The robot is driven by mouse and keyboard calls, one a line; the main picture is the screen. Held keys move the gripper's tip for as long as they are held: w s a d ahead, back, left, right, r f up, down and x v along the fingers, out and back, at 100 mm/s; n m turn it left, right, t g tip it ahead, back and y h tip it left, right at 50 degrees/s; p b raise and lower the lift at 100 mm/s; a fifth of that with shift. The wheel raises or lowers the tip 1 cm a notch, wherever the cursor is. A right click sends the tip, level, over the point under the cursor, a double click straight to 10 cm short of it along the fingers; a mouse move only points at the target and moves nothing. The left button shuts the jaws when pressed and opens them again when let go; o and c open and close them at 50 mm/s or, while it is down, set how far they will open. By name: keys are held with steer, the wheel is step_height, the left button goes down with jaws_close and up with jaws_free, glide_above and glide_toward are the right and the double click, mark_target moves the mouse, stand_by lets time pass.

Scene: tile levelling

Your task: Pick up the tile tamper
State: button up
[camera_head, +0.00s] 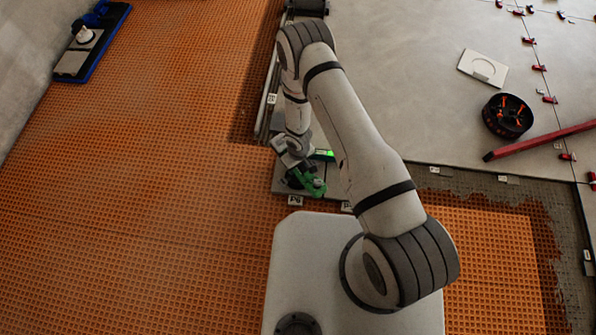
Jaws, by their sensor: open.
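A green and black hand tool (311,184), which looks like the tile tamper, rests on a grey tile (286,188) just past the front of my base. My gripper (296,166) is right above and against the tool in the picture, pointing down, with its jaws open. The fingertips are small and partly hidden, so I cannot tell whether they touch the tool or sit around it. A device with a bright green display (323,154) is just behind the tool, partly hidden by my arm.
Orange matting (150,170) covers the left floor. A blue tray (103,48) with a white-topped item (84,35) lies at upper left. Laid grey tiles (410,100) fill the right, with a white plate (483,69), a dark round container (507,115), a red bar (545,139) and several red clips.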

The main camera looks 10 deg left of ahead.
steer(key=shift+f+b, duration=0.3)
stand_by(0.5)
steer(key=c, duration=0.8)
steer(key=shift+r, duration=0.2)
step_height(320, 180, up, 16)
steer(key=p, duration=1.6)
steer(key=shift+r, duration=0.15)
